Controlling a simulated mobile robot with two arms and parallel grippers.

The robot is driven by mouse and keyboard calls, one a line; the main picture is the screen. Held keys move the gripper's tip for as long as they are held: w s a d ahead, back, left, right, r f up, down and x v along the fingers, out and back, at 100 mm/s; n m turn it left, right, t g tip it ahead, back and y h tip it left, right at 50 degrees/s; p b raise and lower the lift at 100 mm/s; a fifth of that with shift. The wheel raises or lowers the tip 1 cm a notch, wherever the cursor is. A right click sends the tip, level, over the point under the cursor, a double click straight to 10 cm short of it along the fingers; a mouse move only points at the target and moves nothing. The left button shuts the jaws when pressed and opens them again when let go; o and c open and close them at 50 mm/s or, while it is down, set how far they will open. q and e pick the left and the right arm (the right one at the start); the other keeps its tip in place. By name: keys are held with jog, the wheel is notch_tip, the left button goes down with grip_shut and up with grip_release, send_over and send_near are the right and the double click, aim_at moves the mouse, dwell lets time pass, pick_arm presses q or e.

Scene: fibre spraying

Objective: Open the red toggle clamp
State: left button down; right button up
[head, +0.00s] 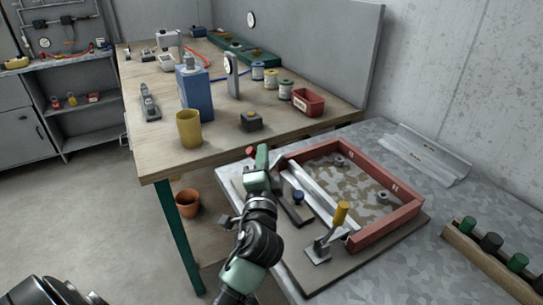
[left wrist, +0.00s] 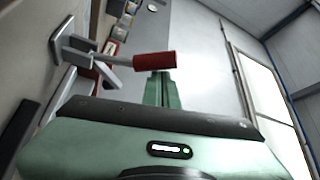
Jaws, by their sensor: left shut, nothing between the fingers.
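The red toggle clamp shows in the left wrist view as a grey metal base and arm with a red handle (left wrist: 142,61) pointing right. In the head view only its red handle end (head: 251,151) shows, just left of my left gripper (head: 262,158); the rest is hidden behind the gripper. My left gripper is shut and empty. Its green fingers (left wrist: 160,88) show just below the red handle in the left wrist view; I cannot tell whether they touch it. My right gripper is not in view.
A red-walled frame (head: 386,229) with a patterned inside lies on a board. A wooden bench (head: 160,160) behind holds a yellow cup (head: 188,128) and a blue can (head: 194,92).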

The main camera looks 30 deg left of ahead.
pick_arm(q)
jog(key=shift+s+a+f, duration=0.3)
jog(key=shift+s, duration=0.2)
jog(key=shift+s+a+f, duration=0.25)
jog(key=shift+s+a, duration=0.05)
jog(key=shift+s, duration=0.2)
jog(key=shift+s+a+f, duration=0.1)
jog(key=shift+f, duration=0.3)
jog(key=r+b+v, duration=0.1)
jog(key=b+v, duration=0.2)
jog(key=v, duration=0.4)
jog(key=shift+s+d, duration=0.3)
jog(key=shift+d, duration=0.05)
jog(key=shift+f, duration=0.1)
